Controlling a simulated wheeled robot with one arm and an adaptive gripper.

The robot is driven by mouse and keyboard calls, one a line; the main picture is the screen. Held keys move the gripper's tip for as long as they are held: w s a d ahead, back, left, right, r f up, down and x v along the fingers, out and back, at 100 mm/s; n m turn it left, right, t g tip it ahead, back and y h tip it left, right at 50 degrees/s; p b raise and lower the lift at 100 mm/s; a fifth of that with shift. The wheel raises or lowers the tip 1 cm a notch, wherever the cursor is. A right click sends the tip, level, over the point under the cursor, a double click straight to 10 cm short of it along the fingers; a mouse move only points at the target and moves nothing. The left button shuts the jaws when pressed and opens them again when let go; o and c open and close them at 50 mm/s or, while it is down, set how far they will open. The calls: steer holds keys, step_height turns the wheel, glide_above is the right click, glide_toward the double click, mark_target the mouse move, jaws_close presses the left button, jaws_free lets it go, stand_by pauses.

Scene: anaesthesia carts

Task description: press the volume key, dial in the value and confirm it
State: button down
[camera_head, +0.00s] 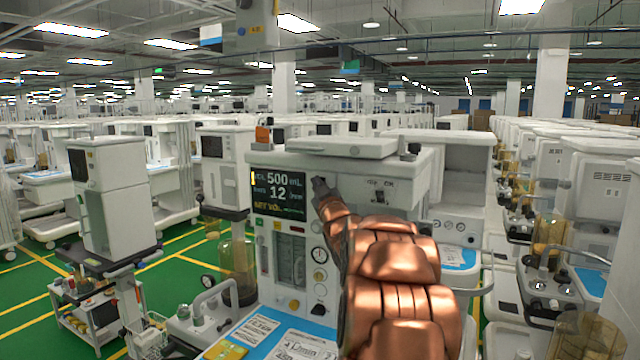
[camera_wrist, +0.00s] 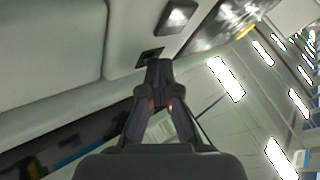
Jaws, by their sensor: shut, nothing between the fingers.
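The anaesthesia cart (camera_head: 410,165) stands in front of me. Its dark screen (camera_head: 277,194) shows 500 mL above 12, with a small yellow line below that seems to read SET VOL. My gripper (camera_head: 322,186) is just right of the screen, at the cart's front panel. In the wrist view my gripper (camera_wrist: 158,66) is shut and empty, its tips at or very near a small dark square key (camera_wrist: 150,56). I cannot tell whether they touch. A raised silver key or knob (camera_wrist: 179,17) sits beyond it. My copper-coloured arm hides the panel behind it.
Below the screen are flow tubes (camera_head: 290,258), a round gauge (camera_head: 319,255) and a blue worktop (camera_head: 262,332) with printed sheets. A smaller cart (camera_head: 110,205) stands at left on the green floor (camera_head: 190,278). Rows of carts fill both sides.

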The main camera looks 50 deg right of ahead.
steer(key=shift+s+a+b, duration=0.2)
steer(key=shift+a+b, duration=0.6)
steer(key=shift+b, duration=0.05)
steer(key=shift+f, duration=0.1)
steer(key=a+b, duration=0.1)
steer(key=s+a+b, duration=0.1)
steer(key=a, duration=0.1)
steer(key=a+b, duration=0.1)
steer(key=b, duration=0.1)
steer(key=shift+s+a, duration=0.25)
steer(key=shift+a, duration=0.15)
stand_by(0.6)
